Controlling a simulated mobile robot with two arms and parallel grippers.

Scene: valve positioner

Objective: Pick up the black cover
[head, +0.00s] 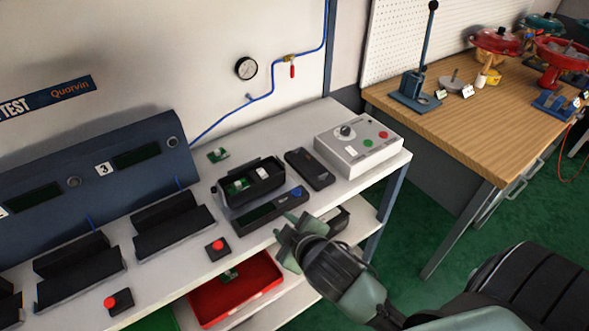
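A flat black piece that looks like the black cover (310,169) lies on the white bench, just right of an open black housing (250,184). The housing has a green circuit board inside. A long dark piece with a display strip (262,212) lies in front of the housing. My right gripper (289,240) is at the bench's front edge, in front of and apart from the black cover. Its fingertips are seen from behind, and their gap is not clear. Nothing shows held in it. My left gripper is not in view.
A light grey control box (358,146) stands right of the cover. A small green board (218,155) lies behind the housing. Red push buttons (217,248) sit near the front edge. A red bin (236,290) is on the shelf below. A wooden table (480,130) stands at right.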

